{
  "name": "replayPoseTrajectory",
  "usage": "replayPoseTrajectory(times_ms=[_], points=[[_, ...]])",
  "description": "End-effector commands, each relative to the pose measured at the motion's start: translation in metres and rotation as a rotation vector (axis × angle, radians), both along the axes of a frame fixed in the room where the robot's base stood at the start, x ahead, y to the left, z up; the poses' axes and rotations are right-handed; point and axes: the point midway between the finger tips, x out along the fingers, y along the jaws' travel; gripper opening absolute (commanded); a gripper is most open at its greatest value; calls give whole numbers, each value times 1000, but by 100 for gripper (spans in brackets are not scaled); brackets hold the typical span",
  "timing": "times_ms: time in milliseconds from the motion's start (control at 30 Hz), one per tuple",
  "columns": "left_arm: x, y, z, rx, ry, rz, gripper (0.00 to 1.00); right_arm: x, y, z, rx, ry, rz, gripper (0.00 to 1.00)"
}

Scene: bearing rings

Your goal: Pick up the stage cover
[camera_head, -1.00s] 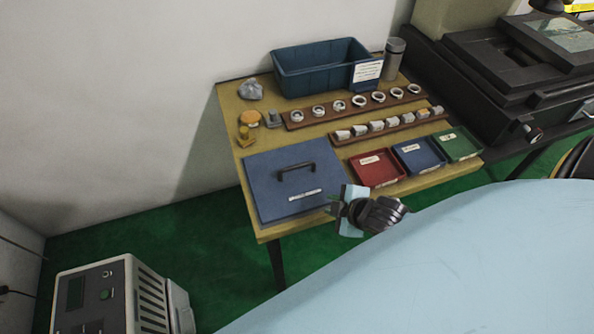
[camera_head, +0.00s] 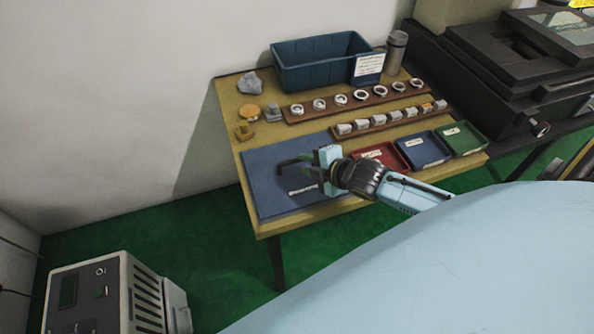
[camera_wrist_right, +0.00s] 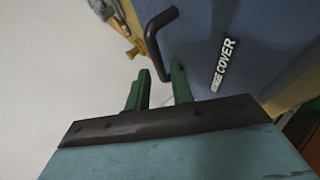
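The stage cover (camera_head: 268,190) is a flat blue panel with a black bar handle (camera_head: 288,162) and a white label, lying at the table's front left corner. In the right wrist view the cover (camera_wrist_right: 212,25) shows its "COVER" lettering and the bent handle (camera_wrist_right: 152,42). My right gripper (camera_head: 312,168) is over the cover's right part, beside the handle's right end. Its two green fingers (camera_wrist_right: 160,88) are apart with nothing held; the handle's near end lies just beyond the gap. The gripper hides part of the cover. My left gripper is not in view.
Red (camera_head: 382,155), blue (camera_head: 423,150) and green (camera_head: 461,139) trays stand to the right of the cover. Wooden strips with several rings (camera_head: 360,95) lie behind. A dark blue bin (camera_head: 320,66) and a grey cylinder (camera_head: 396,52) stand at the table's back.

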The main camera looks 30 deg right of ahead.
Motion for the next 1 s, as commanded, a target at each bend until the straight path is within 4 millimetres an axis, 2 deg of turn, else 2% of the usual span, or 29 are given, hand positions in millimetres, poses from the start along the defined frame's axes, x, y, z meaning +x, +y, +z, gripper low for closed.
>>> replayPoseTrajectory(times_ms=[367,667,833,1000], points=[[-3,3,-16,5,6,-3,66,41,7,-24,3,-2,-1,23],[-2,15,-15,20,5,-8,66,44,7,-26,1,0,0,23],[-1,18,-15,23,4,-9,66,44,7,-25,1,0,0,1],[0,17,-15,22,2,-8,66,44,7,-26,1,0,0,0]])
